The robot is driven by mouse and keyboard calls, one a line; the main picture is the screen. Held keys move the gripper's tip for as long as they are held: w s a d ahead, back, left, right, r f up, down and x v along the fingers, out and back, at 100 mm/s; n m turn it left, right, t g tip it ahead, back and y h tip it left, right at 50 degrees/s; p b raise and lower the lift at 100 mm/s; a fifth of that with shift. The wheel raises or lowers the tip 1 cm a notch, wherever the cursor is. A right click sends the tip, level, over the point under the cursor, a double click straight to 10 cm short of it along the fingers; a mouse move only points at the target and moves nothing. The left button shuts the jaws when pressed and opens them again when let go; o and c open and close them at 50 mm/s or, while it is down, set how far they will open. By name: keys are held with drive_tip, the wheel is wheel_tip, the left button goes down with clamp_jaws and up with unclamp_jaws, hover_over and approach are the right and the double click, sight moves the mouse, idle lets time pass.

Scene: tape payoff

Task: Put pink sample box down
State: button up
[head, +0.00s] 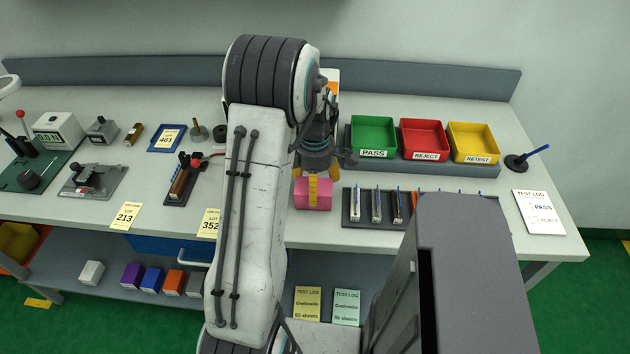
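The pink sample box (301,196) is near the front of the workbench, in the middle of the head view. My gripper (316,177) is directly over it, pointing down. One yellow finger lies across the middle of the box's near face, and other yellow-orange finger parts show at its back left and back right. The fingers appear shut on the box. The box is level; I cannot tell whether its underside touches the bench top. My arm hides part of the bench to the left.
On the workbench (420,232), a rack of slides (366,222) stands close right of the box. Behind are green PASS (373,153), red REJECT (425,155) and yellow RETEST (474,157) bins. A LOT 352 card (209,225) lies left. Coloured boxes sit on the lower shelf (120,287).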

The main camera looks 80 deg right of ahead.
drive_tip(key=shift+f, duration=0.2)
drive_tip(key=o, duration=1.1)
drive_tip(key=shift+o, duration=0.2)
wheel_tip(320, 180, up, 10)
drive_tip(key=shift+a+r, duration=0.1)
drive_tip(key=shift+w+r+b, duration=0.1)
drive_tip(key=shift+r+b, duration=0.7)
drive_tip(key=shift+r, duration=0.3)
